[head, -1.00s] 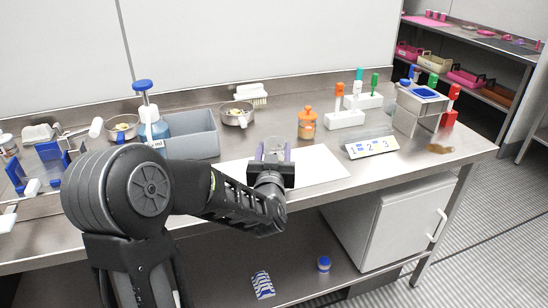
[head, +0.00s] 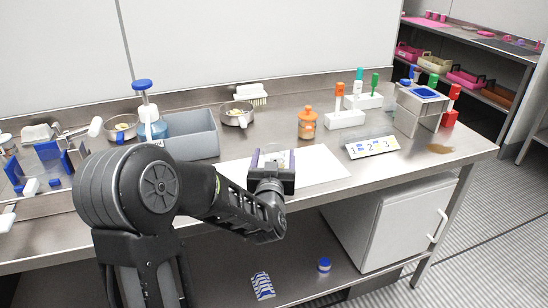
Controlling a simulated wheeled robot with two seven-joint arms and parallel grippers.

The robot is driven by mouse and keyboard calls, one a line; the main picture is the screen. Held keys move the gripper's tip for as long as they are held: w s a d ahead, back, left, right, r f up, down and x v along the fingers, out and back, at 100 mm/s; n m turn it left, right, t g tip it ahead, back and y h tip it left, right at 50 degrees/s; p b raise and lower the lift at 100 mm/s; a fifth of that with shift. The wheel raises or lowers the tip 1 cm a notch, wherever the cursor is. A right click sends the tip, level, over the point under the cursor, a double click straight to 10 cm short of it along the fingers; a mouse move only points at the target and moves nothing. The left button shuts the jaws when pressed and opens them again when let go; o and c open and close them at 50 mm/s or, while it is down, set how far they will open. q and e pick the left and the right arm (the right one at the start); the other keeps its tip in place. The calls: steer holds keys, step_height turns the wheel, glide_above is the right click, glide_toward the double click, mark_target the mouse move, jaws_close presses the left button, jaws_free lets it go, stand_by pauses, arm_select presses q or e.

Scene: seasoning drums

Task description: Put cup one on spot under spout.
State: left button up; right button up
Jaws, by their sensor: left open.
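My left gripper (head: 272,162) is over the white mat (head: 320,168) at the middle of the table's front. Its fingers are apart. A small clear cup (head: 278,158) shows between the fingers, partly hidden by the gripper; I cannot tell whether it touches either finger or read a number on it. A tilted plate marked 1, 2, 3 (head: 372,147) lies to the right of the mat. I cannot make out a spout or a marked spot with certainty. My right gripper is not in view.
An orange-lidded jar (head: 307,123) stands behind the mat. A grey bin (head: 192,137) and a blue-topped pump bottle (head: 151,118) are at the left. A steel stand (head: 408,113) is at the right, with a brown spill (head: 440,149) in front. The mat's right part is clear.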

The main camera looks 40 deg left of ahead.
arm_select(q)
steer(key=shift+r, duration=0.15)
steer(key=v, duration=0.6)
steer(key=shift+s+d, duration=0.1)
steer(key=shift+s, duration=0.1)
steer(key=b, duration=0.2)
steer(key=s+b, duration=0.1)
steer(key=b, duration=0.1)
steer(key=shift+d+f+b, duration=0.2)
steer(key=shift+f+b, duration=0.2)
steer(key=b+v, duration=0.3)
steer(key=b, duration=0.2)
steer(key=shift+b, duration=0.3)
steer(key=shift+s+d+r+b, duration=0.3)
steer(key=shift+s+d+b, duration=0.2)
steer(key=shift+s+b, duration=0.15)
steer(key=shift+o, duration=0.5)
